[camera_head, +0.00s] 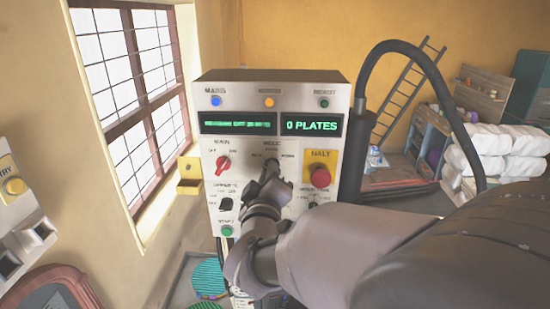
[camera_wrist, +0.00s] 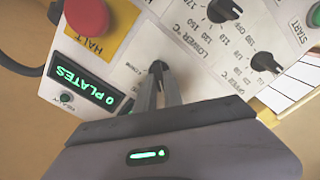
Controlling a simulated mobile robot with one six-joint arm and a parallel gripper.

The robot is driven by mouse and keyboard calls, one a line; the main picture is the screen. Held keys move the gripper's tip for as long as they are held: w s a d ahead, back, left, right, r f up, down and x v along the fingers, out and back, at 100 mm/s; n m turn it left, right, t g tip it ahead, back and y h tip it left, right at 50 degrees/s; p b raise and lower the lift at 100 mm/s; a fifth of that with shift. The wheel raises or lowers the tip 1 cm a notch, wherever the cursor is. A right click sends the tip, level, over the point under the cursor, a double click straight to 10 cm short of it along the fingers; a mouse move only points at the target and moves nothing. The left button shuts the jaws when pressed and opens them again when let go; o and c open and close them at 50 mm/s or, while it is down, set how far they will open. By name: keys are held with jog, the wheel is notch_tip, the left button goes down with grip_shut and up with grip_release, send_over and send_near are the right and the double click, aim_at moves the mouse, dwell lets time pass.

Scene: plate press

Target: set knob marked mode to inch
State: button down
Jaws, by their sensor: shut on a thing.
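The control panel of the press (camera_head: 245,160) faces me, with the word MODE in its upper middle. The mode knob is a small black knob; it shows in the wrist view (camera_wrist: 157,67) at the fingertips. My gripper (camera_head: 270,172) is at this knob and hides most of it in the head view. In the wrist view the two fingers of my gripper (camera_wrist: 160,78) close on the knob's sides. The small position labels around the knob are too blurred or covered to read, so I cannot tell which one it points at.
A red HALT button (camera_head: 320,176) on a yellow plate sits just right of my gripper. A red MAIN knob (camera_head: 223,165) is to the left. The right display (camera_head: 311,125) reads 0 PLATES. Two black temperature knobs, LOWER (camera_wrist: 224,10) and another (camera_wrist: 265,62), are close by in the wrist view.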

jog(key=shift+n, duration=0.4)
jog(key=c, duration=1.5)
grip_release()
jog(key=shift+o, duration=0.2)
jog(key=shift+s, duration=0.1)
jog(key=s+b, duration=0.3)
jog(key=s, duration=1.4)
jog(key=shift+s+a, duration=0.15)
jog(key=shift+a, duration=0.15)
